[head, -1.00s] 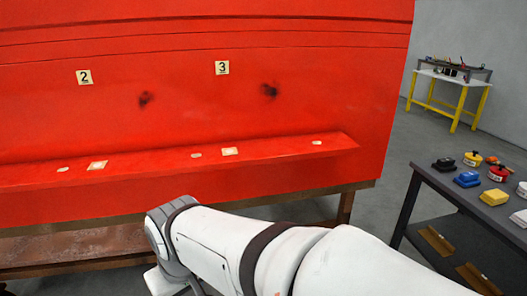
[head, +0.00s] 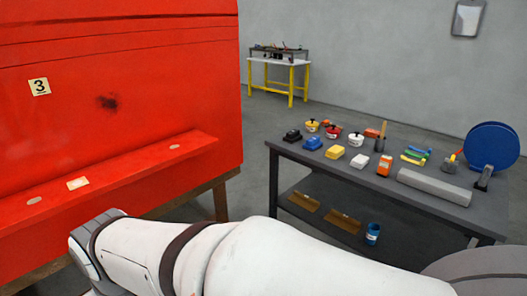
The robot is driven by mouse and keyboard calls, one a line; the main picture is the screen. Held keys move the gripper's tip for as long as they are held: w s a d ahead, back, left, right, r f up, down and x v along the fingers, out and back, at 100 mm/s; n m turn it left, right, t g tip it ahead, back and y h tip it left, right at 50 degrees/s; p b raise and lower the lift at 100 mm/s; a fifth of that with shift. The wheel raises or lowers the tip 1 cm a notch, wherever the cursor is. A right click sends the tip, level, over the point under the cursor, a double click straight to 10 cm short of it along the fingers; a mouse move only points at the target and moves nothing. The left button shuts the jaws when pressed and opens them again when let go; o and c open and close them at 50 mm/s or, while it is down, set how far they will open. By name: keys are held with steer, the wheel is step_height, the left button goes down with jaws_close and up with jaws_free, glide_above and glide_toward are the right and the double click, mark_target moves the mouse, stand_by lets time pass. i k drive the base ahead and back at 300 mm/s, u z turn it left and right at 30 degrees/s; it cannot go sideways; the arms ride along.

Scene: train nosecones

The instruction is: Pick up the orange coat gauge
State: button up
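Several orange items lie on the dark grey table (head: 290,150) at the right. A small upright orange block with a pale label (head: 384,165) stands near the table's middle and could be the coat gauge. A flat orange-red piece (head: 371,133) lies behind it, and a small orange item (head: 452,163) sits by the blue disc. They are too small to tell for sure which is the gauge. My white arm crosses the bottom of the view, well apart from the table items. My gripper is out of view.
The table also bears black, blue and yellow blocks, small pots, a grey roll (head: 434,187) and a large blue disc (head: 492,147). A blue can (head: 372,234) stands on its lower shelf. The red nosecone panel (head: 120,90) fills the left. Open floor lies between.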

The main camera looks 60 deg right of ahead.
mark_target(385, 162)
steer(key=z, duration=2.9)
